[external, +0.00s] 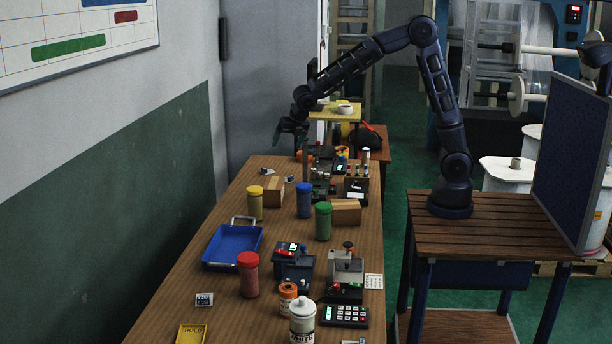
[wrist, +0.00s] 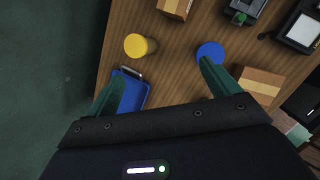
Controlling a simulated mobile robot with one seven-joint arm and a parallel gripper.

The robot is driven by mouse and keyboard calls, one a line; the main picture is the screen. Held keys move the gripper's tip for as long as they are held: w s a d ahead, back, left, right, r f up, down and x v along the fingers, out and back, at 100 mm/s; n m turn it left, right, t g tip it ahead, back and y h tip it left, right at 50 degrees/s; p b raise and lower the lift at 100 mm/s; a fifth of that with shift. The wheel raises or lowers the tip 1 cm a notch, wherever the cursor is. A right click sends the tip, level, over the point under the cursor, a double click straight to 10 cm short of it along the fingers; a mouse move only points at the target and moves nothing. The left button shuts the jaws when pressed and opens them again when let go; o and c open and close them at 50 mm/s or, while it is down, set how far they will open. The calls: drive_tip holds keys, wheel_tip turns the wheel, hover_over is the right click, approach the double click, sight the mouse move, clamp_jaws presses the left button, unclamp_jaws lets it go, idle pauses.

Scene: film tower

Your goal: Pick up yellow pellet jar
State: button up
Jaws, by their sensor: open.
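The yellow pellet jar (external: 254,203) stands upright on the left side of the wooden bench, beside a wooden block. In the wrist view its yellow lid (wrist: 136,45) shows ahead of my fingertips, nearer the left finger. My gripper (external: 284,137) is open and empty, raised above the far end of the bench, away from the jar. In the wrist view the green fingers of my gripper (wrist: 161,73) are spread wide, with only bare bench seen between their tips. The right fingertip overlaps the blue jar in that picture.
A blue jar (external: 304,200), a green jar (external: 323,221) and a red jar (external: 248,275) stand nearby. A blue tray (external: 233,247) lies in front of the yellow jar. Wooden blocks (external: 346,212) and small devices crowd the right side. Bare wood lies between the jars.

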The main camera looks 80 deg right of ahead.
sight(256, 189)
drive_tip(key=w+f+n, duration=0.2)
drive_tip(key=w+f, duration=0.1)
drive_tip(key=f, duration=0.1)
drive_tip(key=w+a+f+n, duration=0.1)
drive_tip(key=w+f+n, duration=0.2)
drive_tip(key=w+f, duration=0.1)
drive_tip(key=w+a+f+n, duration=0.1)
drive_tip(key=w+f+n, duration=0.1)
drive_tip(key=w+f, duration=0.2)
drive_tip(key=shift+a+f+n+y, duration=0.25)
drive_tip(key=shift+f+n+y, duration=0.15)
drive_tip(key=shift+f, duration=0.3)
drive_tip(key=shift+x, duration=5.4)
drive_tip(key=shift+s+a, duration=0.15)
drive_tip(key=c, duration=1.3)
